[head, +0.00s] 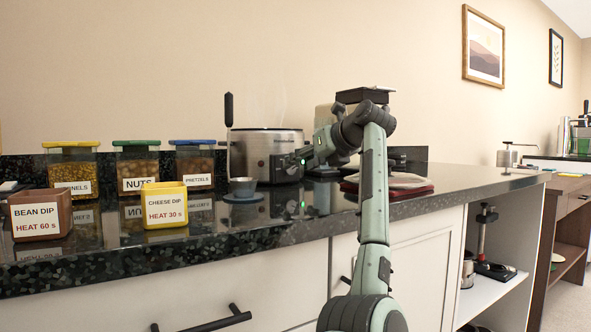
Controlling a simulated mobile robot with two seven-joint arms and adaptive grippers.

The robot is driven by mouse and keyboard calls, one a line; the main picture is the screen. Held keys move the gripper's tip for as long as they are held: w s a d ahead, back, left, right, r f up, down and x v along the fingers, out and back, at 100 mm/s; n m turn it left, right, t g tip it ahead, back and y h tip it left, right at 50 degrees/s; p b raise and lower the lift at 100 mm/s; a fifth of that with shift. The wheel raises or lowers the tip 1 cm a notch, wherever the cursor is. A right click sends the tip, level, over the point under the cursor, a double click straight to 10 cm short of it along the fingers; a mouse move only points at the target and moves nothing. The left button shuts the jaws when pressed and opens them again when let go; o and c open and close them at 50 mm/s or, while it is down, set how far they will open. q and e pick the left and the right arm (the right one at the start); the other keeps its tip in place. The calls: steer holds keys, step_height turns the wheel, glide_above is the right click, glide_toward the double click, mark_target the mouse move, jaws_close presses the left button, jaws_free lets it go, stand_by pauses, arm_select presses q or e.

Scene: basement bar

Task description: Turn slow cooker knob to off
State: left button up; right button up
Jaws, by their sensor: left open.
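The slow cooker (253,147) is a silver, dark-trimmed pot on the counter against the back wall, with faint steam above it. My left gripper (290,162) is at the right part of its front, fingers pointing left toward it. The gripper is open, with nothing seen between its fingers. I cannot tell whether it touches the cooker. The knob is not clearly visible; the gripper covers part of the cooker's front. My right gripper is not in view.
Labelled dip tubs (165,206) and snack jars (138,168) fill the counter's left. A plate on a red cloth (420,187) lies right of my gripper.

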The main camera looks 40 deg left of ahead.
mark_target(291, 169)
arm_select(q)
steer(key=x, duration=0.4)
jaws_close()
stand_by(0.4)
